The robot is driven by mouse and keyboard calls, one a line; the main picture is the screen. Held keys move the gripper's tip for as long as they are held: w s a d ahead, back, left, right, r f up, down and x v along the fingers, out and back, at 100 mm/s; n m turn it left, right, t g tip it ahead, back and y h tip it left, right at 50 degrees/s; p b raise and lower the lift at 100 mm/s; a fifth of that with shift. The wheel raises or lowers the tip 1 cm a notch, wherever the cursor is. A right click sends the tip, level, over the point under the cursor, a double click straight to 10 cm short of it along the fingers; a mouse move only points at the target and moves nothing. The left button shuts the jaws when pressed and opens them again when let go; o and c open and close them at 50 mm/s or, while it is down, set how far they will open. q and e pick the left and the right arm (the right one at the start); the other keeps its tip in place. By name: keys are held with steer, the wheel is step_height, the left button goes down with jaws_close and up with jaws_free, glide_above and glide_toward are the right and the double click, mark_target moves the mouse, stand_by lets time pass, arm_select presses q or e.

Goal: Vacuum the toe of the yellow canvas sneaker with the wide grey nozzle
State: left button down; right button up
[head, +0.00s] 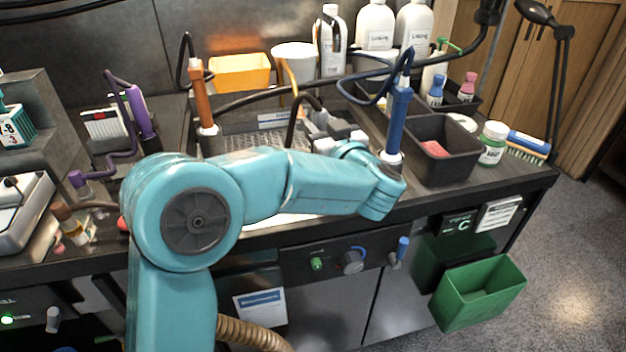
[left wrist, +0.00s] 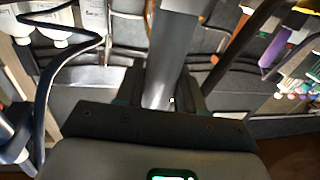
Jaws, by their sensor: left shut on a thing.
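My left arm reaches in from the left and crosses the front of the bench in the head view. Its gripper (head: 335,128) is mostly hidden behind the arm's wrist. In the left wrist view my left gripper (left wrist: 168,95) is shut on a thick grey tube (left wrist: 174,50), which looks like the grey nozzle's body. The tube's far end and any wide mouth are out of sight. I cannot make out the yellow canvas sneaker in either view; the arm covers the middle of the bench. My right gripper is not in view.
An orange tool (head: 202,105) and a blue tool (head: 396,120) stand upright on either side, with hoses. A yellow bin (head: 240,72) and white bottles (head: 374,25) stand behind. A black bin (head: 437,165), green-labelled jar (head: 493,143) and blue brush (head: 528,143) are at right.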

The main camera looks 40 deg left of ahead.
arm_select(q)
steer(key=shift+a, duration=0.1)
steer(key=shift+p+x, duration=0.85)
steer(key=shift+x, duration=0.9)
steer(key=shift+d, duration=0.3)
steer(key=shift+v, duration=1.55)
steer(key=shift+s, duration=0.1)
steer(key=shift+a, duration=0.2)
stand_by(0.6)
steer(key=shift+w+p+x, duration=0.2)
steer(key=shift+p+x, duration=0.6)
steer(key=shift+x, duration=0.9)
steer(key=shift+d, duration=0.3)
